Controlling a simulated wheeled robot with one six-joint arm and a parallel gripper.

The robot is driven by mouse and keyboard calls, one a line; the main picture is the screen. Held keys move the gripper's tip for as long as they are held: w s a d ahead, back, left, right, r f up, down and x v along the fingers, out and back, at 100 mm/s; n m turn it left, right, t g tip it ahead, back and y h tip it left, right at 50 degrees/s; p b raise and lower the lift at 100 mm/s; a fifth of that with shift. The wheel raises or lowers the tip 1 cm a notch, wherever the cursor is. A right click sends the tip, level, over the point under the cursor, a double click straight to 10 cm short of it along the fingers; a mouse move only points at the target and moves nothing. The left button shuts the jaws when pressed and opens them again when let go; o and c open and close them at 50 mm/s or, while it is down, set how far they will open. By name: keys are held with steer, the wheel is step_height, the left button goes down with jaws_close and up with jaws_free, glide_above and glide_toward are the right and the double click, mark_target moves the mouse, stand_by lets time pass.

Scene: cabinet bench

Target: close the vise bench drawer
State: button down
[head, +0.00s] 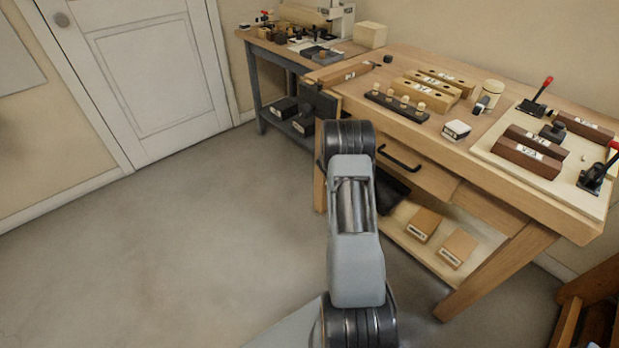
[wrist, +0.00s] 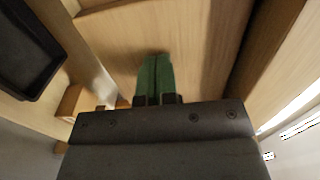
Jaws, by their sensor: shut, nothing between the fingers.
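The wooden vise bench (head: 470,130) stands at the right in the head view. Its drawer has a wooden front (head: 432,180) and a black bar handle (head: 398,159) under the bench top. How far the drawer stands out is hard to tell. My arm rises in front of the bench's left end and hides part of it. My gripper is hidden in the head view. In the wrist view my gripper (wrist: 155,68) shows green fingers, shut and empty, in front of a light wooden surface (wrist: 205,45). I cannot tell whether they touch it.
A black tray (wrist: 28,50) is at the left in the wrist view. Two labelled wooden blocks (head: 458,248) lie on the lower shelf (head: 395,228). Clamps and blocks stand on the bench top. A grey-legged bench (head: 262,92) stands behind. The floor at left is clear.

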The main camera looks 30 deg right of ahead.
steer(key=shift+d+r, duration=0.15)
steer(key=shift+r, duration=0.15)
steer(key=s+a+p, duration=0.2)
steer(key=a+p, duration=0.1)
steer(key=a, duration=1.1)
steer(key=shift+f, duration=0.3)
steer(key=shift+a, duration=0.1)
